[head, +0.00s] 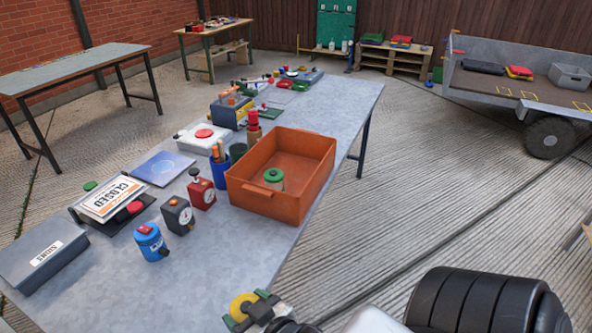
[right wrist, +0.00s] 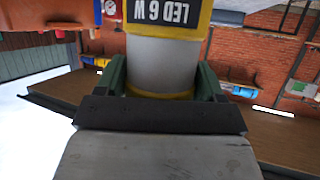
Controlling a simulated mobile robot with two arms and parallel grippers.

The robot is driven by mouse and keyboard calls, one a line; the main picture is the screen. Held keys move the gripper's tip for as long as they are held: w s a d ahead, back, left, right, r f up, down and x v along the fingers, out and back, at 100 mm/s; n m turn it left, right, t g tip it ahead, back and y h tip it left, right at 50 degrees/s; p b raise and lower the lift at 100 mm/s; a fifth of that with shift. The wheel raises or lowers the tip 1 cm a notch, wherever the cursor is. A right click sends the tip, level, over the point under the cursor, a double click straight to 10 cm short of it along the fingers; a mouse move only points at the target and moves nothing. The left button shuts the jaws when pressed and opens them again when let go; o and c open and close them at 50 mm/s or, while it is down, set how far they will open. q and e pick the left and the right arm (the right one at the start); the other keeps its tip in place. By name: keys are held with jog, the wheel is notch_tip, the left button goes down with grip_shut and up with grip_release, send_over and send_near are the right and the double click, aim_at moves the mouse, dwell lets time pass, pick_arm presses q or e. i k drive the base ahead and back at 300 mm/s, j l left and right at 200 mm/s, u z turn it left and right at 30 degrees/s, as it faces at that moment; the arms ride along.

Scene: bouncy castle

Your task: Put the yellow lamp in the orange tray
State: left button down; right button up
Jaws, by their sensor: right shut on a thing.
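The yellow lamp (head: 242,306) is in my right gripper (head: 250,309), low in the head view, by the table's near edge. In the right wrist view the lamp (right wrist: 164,64) has a grey band, yellow edges and a dark "LED 6 W" label; the green fingers of my right gripper (right wrist: 163,80) are shut on both its sides. The orange tray (head: 262,204) stands on the table, above and right of the gripper and apart from it. It holds a pale jar with a green lid (head: 273,178). My left gripper is not in view.
Left of the tray stand a blue cup of pens (head: 220,176), a red timer (head: 201,193), a black timer (head: 177,215) and a blue canister (head: 151,242). A grey box (head: 42,252) lies at the left edge. The tabletop in front of the tray is clear.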

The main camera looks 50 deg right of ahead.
aim_at(287, 168)
jog(key=i+l, duration=0.1)
jog(key=l, duration=0.45)
jog(key=i+l, duration=0.1)
jog(key=l, duration=0.45)
jog(key=i+l, duration=0.1)
jog(key=l, duration=0.45)
jog(key=i+l, duration=0.1)
jog(key=l, duration=0.5)
jog(key=i+l, duration=0.1)
jog(key=l, duration=0.45)
jog(key=l+u, duration=0.35)
jog(key=l, duration=0.65)
jog(key=l+u, duration=0.4)
jog(key=l, duration=0.6)
jog(key=u, duration=0.45)
